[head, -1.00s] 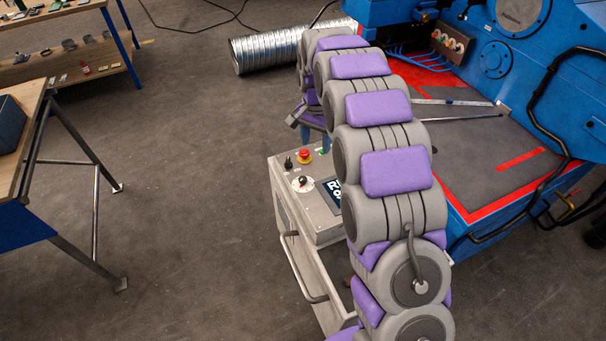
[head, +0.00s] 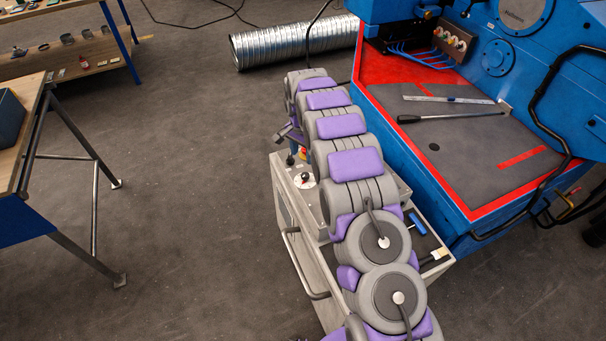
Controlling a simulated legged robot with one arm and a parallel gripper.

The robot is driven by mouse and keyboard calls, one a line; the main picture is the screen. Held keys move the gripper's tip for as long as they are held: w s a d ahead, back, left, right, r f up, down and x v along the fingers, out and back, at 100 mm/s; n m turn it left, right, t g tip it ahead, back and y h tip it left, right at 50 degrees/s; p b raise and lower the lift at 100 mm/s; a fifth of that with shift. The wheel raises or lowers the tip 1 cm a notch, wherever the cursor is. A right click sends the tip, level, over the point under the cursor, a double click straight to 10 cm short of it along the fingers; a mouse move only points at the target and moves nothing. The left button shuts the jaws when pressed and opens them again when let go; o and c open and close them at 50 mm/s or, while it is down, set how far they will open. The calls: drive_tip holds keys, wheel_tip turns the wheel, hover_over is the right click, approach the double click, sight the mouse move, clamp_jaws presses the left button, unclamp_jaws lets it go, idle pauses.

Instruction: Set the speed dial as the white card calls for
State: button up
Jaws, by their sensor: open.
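The speed dial (head: 304,180), a pale round plate with a dark knob, sits on the top of the grey control cabinet (head: 283,192). My arm lies across the cabinet and hides its display and much of its right side. My gripper (head: 291,137), purple and grey, is at the cabinet's far edge, beyond the dial and apart from it. It is open, though my arm covers part of it. I cannot make out the dial's marks or its setting. I see no white card that I can identify.
A small black knob (head: 290,159) and a partly hidden red button (head: 303,153) sit near the dial. A tray with a blue-handled tool (head: 417,223) is at the cabinet's right. The blue machine (head: 470,215) stands right, a silver duct (head: 290,46) behind.

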sight(305, 175)
drive_tip(key=f, duration=0.3)
drive_tip(key=d+f+b, duration=0.1)
drive_tip(key=f, duration=0.5)
drive_tip(key=shift+s+d+b, duration=0.1)
drive_tip(key=shift+d+b, duration=0.05)
drive_tip(key=shift+b, duration=0.25)
drive_tip(key=shift+a+f, duration=0.35)
drive_tip(key=shift+f, duration=0.3)
drive_tip(key=shift+d, duration=0.25)
drive_tip(key=shift+c, duration=1)
drive_tip(key=shift+a, duration=0.1)
drive_tip(key=c, duration=0.8)
drive_tip(key=shift+c, duration=0.2)
